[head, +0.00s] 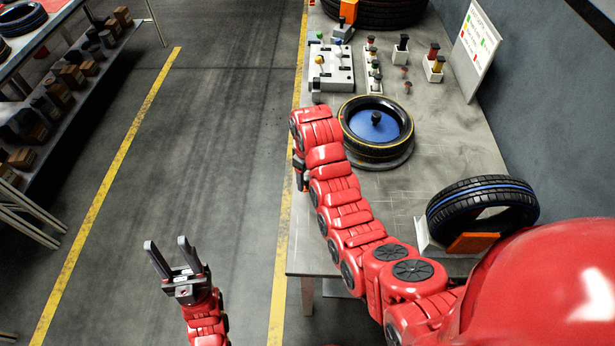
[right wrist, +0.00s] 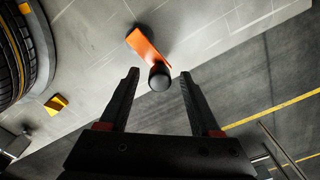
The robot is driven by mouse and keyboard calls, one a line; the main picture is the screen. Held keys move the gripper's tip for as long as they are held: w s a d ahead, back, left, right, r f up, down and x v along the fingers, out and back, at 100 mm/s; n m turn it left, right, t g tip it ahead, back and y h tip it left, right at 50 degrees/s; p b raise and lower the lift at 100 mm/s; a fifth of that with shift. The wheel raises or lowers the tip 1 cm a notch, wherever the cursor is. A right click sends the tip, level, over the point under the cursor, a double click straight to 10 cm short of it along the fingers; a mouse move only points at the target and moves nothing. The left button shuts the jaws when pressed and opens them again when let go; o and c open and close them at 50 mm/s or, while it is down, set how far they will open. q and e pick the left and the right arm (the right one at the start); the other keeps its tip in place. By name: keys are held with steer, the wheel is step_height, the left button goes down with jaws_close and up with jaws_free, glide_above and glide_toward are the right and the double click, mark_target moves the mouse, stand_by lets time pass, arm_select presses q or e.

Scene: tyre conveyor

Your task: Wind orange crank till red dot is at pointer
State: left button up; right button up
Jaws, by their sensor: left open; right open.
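The orange crank (right wrist: 147,47) shows in the right wrist view, with a black round knob (right wrist: 160,77) at its near end. My right gripper (right wrist: 160,74) is open, with one finger on either side of the knob in the picture; I cannot tell whether they touch it. In the head view my right arm hides the crank, and the right gripper (head: 300,176) is mostly hidden at the table's left edge. My left gripper (head: 168,258) is open and empty over the floor, left of the table. I cannot make out the red dot or the pointer.
A tyre with a blue disc (head: 375,126) lies on the grey table (head: 450,135) beside my right arm. A blue-striped tyre (head: 484,205) stands at the right. Several levers and button boxes (head: 331,67) stand behind. The aisle floor (head: 215,120) is clear.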

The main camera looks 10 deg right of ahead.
step_height(320, 180, up, 17)
steer(key=p, duration=1.5)
steer(key=shift+r, duration=0.2)
